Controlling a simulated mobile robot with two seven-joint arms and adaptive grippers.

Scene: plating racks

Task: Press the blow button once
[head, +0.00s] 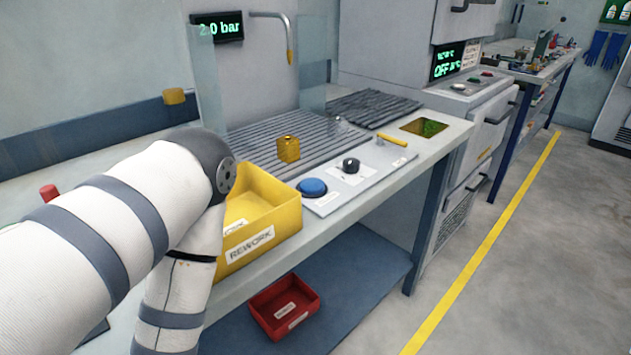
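A round blue button (312,187), the likely blow button, sits on a pale control panel (325,204) at the front of the bench, just right of the yellow bin. Its label is too small to read. A black knob (351,165) is on the same panel, to the right of and behind the button. A display (218,27) on the wall reads "2.0 bar". A bent nozzle pipe (290,45) points down over the ribbed grate. My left arm comes in from the left and bends down in front of the bench; its gripper is out of view. My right gripper does not show.
A yellow bin marked REWORK (285,225) stands between my arm and the button. A small brass block (288,149) stands on the grate (255,140). Clear side panels (312,70) flank the grate. A red bin (262,308) is on the lower shelf. The right floor is clear.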

